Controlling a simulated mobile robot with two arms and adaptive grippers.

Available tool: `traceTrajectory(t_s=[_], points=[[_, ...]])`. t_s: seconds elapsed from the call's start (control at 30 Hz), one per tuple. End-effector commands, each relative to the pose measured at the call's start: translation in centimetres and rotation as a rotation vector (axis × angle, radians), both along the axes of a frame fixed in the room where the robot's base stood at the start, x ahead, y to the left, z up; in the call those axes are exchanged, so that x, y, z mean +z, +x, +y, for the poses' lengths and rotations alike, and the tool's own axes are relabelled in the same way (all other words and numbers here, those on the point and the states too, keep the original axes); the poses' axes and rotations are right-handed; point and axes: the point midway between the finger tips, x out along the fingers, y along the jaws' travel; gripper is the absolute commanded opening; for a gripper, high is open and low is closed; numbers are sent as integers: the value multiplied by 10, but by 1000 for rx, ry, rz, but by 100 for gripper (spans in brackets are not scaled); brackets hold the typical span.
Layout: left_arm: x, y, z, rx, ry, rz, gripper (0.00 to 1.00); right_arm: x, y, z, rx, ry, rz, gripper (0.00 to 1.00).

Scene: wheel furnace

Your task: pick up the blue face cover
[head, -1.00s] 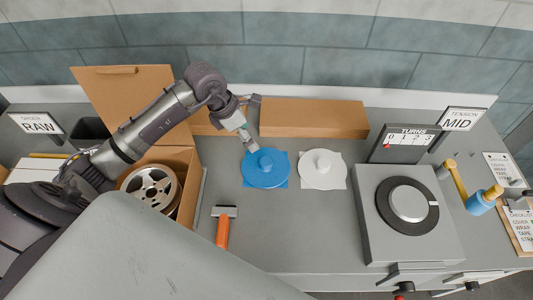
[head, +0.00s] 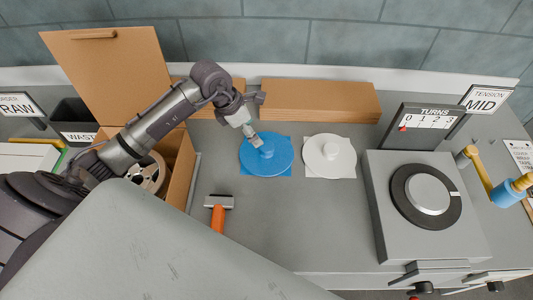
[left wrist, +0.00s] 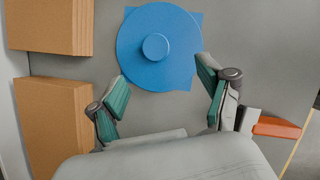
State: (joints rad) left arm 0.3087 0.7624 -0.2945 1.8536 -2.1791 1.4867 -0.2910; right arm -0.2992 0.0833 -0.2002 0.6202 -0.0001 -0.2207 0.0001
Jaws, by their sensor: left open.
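The blue face cover (head: 278,160) is a round disc with a raised knob, lying on a blue square on the grey bench in the head view. In the left wrist view the blue cover (left wrist: 178,62) sits at the top middle, with its knob facing the camera. My left gripper (head: 257,140) is just above the cover's back-left part in the head view. In the left wrist view its two teal-padded fingers (left wrist: 162,86) are spread wide and empty, pointing toward the cover. My right gripper is not in view.
A white disc with a knob (head: 340,168) lies right of the blue cover. An orange-handled tool (head: 218,214) lies in front. A cardboard box (head: 181,180) with a wheel stands left; cardboard stacks (head: 330,101) lie behind. A turntable unit (head: 390,235) stands right.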

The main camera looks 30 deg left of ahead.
Motion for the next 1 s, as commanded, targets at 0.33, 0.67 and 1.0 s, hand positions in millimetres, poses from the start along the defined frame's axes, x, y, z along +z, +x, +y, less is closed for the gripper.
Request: traceTrajectory(t_s=[0.33, 0.67, 1.0], points=[[-55, 18, -16, 1, -3, 2, 78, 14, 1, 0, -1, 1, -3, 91], [-80, 30, -21, 2, -4, 3, 78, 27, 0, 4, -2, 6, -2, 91], [-111, 40, -26, 0, 0, 0, 78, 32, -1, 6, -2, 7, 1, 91]])
